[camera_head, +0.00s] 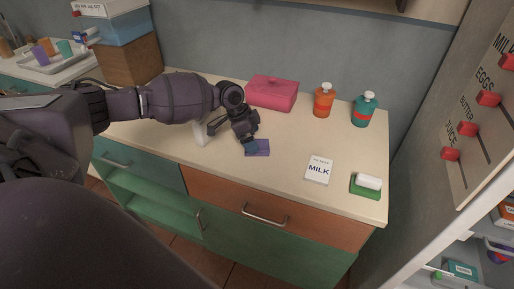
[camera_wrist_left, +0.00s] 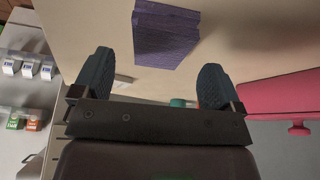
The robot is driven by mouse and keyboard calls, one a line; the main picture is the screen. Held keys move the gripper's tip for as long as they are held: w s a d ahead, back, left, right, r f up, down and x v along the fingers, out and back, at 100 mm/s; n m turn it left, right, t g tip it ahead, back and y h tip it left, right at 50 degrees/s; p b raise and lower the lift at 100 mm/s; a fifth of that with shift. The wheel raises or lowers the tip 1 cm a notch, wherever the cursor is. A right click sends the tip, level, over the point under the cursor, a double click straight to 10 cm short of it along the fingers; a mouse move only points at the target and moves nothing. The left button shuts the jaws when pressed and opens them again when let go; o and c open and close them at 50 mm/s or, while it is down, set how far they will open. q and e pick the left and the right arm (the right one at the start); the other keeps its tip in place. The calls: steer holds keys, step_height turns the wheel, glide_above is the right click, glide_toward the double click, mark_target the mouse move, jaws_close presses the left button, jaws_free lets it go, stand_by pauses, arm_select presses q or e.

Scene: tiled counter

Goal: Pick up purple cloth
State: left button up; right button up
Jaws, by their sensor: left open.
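Part of the cloth is hidden behind the gripper in the head view. My right gripper is not in view.
A pink box (camera_head: 273,94), an orange bottle (camera_head: 324,101) and a teal bottle (camera_head: 365,110) stand at the back. A white milk card (camera_head: 319,170) and a green sponge dish (camera_head: 365,191) are to the right. Counter between cloth and card is clear.

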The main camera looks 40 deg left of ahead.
arm_select(q)
steer(key=x, duration=0.2)
steer(key=shift+w+d+f, duration=0.1)
steer(key=shift+d+f, duration=0.05)
steer(key=shift+f, duration=0.15)
steer(key=shift+w+d+f, duration=0.1)
steer(key=shift+f, duration=0.1)
steer(key=shift+c, duration=0.7)
steer(key=c, duration=0.9)
steer(key=shift+c, duration=0.2)
steer(key=shift+r, duration=0.15)
